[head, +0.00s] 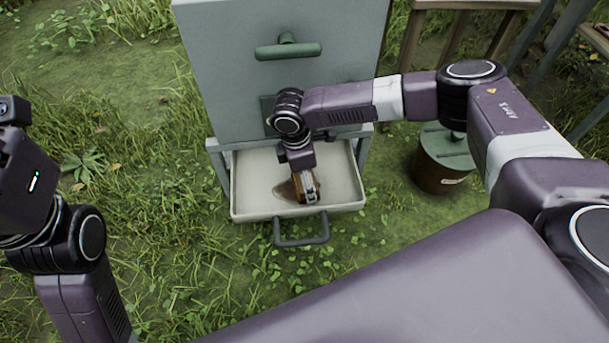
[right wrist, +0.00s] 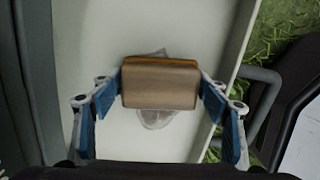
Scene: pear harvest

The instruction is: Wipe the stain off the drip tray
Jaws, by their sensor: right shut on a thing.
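The pale drip tray (head: 250,172) is pulled out at the foot of the grey-green cabinet, with a dark handle (head: 302,241) on its front. A brownish stain (head: 283,190) shows on the tray floor beside my right gripper (head: 308,190). In the right wrist view my right gripper (right wrist: 160,88) is shut on a tan sponge (right wrist: 160,90) with an orange layer. The sponge covers the middle of the stain; greyish parts of it (right wrist: 157,119) show on two sides. Whether the sponge touches the tray is hard to tell. My left arm is at the left edge; its gripper is out of view.
The cabinet (head: 225,75) with a green handle (head: 288,50) stands behind the tray. A brown bucket with a greenish lid (head: 445,170) stands to the right. Wooden and metal legs are at the upper right. Grass surrounds the tray's front and left.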

